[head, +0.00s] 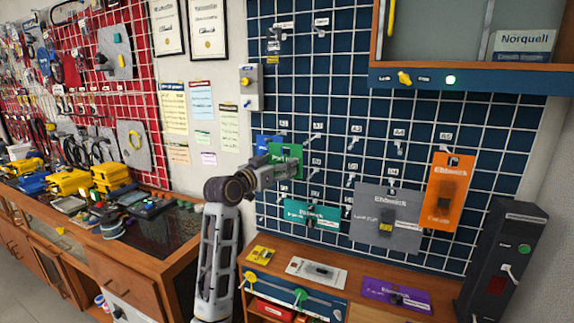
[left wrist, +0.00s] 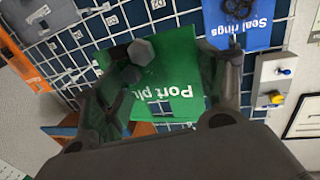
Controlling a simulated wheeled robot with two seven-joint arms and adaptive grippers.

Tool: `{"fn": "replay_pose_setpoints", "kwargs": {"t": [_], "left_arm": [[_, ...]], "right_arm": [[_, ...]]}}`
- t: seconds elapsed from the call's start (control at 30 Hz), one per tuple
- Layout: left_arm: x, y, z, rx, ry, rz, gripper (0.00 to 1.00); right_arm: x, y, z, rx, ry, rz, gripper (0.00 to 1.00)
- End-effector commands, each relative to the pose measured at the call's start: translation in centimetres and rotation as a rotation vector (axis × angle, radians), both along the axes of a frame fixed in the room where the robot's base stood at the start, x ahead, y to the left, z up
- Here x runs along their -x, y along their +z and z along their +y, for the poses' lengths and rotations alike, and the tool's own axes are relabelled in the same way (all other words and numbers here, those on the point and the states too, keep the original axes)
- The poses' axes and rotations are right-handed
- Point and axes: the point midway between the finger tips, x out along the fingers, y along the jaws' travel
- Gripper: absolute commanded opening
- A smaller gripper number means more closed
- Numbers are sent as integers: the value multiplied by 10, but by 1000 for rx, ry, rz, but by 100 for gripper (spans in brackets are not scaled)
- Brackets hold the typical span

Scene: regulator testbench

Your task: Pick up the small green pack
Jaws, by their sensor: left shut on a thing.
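The small green pack (head: 287,152) is in front of the blue wall grid, near the upper row of labelled hooks. In the left wrist view the green pack (left wrist: 165,80) reads "Port plu…", upside down, with a dark grey plug on its front. My left gripper (head: 288,168) is at the pack's lower part in the head view. Its fingers (left wrist: 165,100) stand on both sides of the pack in the wrist view and are shut on it. I cannot tell whether the pack still hangs on its hook. My right gripper is in neither view.
A blue "Seal rings" pack (left wrist: 240,22) hangs close beside the green one. A teal pack (head: 312,216), a grey pack (head: 388,216) and an orange pack (head: 447,190) hang nearby. A wooden bench (head: 290,256) with flat packs stands below; a switch box (head: 250,86) is up left.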

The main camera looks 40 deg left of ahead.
Motion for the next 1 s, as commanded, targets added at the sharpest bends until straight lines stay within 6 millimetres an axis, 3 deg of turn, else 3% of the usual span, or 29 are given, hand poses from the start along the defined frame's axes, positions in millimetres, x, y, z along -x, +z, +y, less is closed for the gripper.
{"fn": "replay_pose_setpoints", "kwargs": {"t": [0.33, 1.0], "left_arm": [[30, 0, -1, 0, 0, 0, 47], [32, 0, -1, 1, 0, -1, 47]], "right_arm": [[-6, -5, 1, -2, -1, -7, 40], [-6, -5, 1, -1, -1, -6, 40]]}}
